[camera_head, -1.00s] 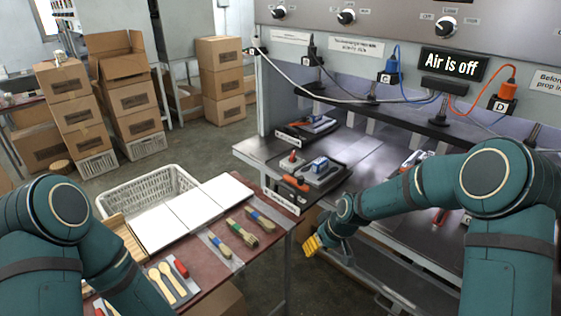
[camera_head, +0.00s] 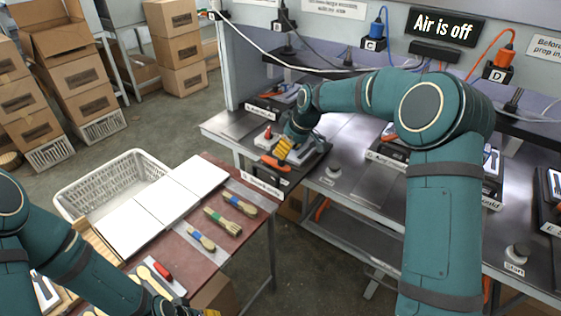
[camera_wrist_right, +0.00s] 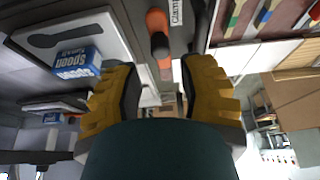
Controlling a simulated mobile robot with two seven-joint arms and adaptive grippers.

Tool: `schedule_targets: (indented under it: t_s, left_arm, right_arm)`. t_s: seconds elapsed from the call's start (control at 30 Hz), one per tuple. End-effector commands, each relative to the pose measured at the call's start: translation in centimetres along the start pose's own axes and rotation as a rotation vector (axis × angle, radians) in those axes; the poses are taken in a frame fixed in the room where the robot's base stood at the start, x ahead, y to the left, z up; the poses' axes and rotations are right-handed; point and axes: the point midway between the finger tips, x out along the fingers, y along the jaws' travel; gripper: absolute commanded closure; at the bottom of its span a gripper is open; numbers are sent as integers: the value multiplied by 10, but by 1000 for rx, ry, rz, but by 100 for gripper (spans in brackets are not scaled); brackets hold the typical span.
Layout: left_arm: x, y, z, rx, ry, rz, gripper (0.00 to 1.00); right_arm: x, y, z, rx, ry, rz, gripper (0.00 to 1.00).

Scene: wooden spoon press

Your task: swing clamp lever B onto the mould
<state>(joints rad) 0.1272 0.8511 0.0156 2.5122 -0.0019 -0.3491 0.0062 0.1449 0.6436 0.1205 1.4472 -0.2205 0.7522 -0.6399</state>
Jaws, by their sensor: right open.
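The clamp lever (camera_wrist_right: 157,28) with an orange handle shows between my right fingers in the right wrist view. In the head view its orange handle (camera_head: 270,163) lies at the front left of the nearer left press station. I take it for lever B, though its letter is not readable. My right gripper (camera_head: 283,150) is open just above the handle, and its yellow fingers (camera_wrist_right: 165,95) flank the lever without visibly closing on it. The mould (camera_wrist_right: 100,30) is pale with a dark spoon shape and a blue block (camera_wrist_right: 76,64) on it. My left gripper (camera_head: 190,311) is partly cut off at the bottom edge.
Another station (camera_head: 270,106) lies farther back. My right arm covers part of the bench (camera_head: 345,187). The display reads "Air is off" (camera_head: 446,26).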

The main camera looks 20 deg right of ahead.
Motion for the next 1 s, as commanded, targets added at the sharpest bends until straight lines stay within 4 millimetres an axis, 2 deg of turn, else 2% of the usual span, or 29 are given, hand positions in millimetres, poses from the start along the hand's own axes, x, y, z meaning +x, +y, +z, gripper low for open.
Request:
schedule_targets:
  t_s: [0.1,0.33,0.5,0.77,0.8,0.87,0.9,0.93,1.0]
  left_arm:
    - [4,-2,1,1,-2,0,53]
    - [7,-3,1,1,-1,0,53]
    - [8,-3,0,1,0,0,53]
    - [8,-3,0,1,1,0,53]
    - [8,-3,0,1,1,0,53]
    - [8,-3,0,1,1,0,53]
    - [8,-3,0,1,1,0,53]
    - [8,-3,0,1,1,0,53]
    - [8,-3,0,1,1,0,53]
  right_arm:
    - [25,-1,1,1,-2,-2,61]
    - [56,0,0,2,0,0,61]
    - [65,0,0,2,0,0,61]
    - [66,0,0,2,0,0,61]
    - [66,0,0,2,0,0,57]
    - [66,0,0,2,0,0,79]
    - [66,0,0,2,0,0,93]
    - [66,0,0,2,0,0,100]
    - [66,0,0,2,0,0,100]
